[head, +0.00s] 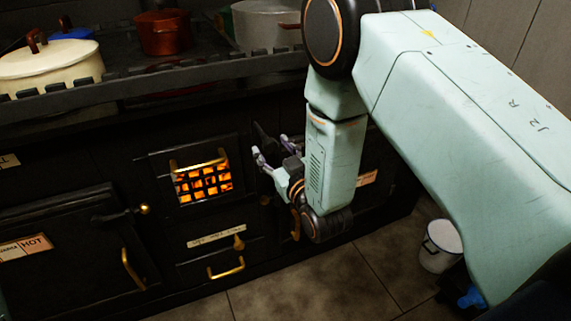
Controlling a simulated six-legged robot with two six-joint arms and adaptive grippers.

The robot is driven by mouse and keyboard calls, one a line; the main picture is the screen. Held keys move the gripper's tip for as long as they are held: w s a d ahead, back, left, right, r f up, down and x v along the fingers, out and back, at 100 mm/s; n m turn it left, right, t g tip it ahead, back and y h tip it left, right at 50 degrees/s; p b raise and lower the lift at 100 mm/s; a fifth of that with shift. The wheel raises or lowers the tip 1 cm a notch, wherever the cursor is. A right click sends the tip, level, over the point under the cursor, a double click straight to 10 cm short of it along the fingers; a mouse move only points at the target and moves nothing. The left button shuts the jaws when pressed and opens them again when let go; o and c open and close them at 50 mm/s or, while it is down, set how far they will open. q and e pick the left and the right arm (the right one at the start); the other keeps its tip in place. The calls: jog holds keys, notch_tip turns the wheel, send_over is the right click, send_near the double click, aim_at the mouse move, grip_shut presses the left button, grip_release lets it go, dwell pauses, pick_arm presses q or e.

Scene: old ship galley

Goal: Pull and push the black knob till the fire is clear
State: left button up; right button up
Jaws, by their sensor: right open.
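The fire (204,184) glows orange behind a dark grate in a small opening of the black stove front. My right gripper (269,150) is open in front of the stove, just right of the fire opening, with its pale fingers pointing left. A dark shape beside the fingers blends into the stove, and I cannot tell whether it is the black knob or part of the gripper. No black knob stands out clearly; my right gripper and forearm hide part of the stove front. My left gripper is out of view.
A cream pot (50,68), a red pot (163,33) and a grey pot (265,22) stand on the stove top behind a raised rail (160,72). An oven door marked hot (75,235) is at left. A white bucket (440,247) stands on the floor at right.

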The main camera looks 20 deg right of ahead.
jog(key=s, duration=1)
jog(key=shift+d, duration=0.4)
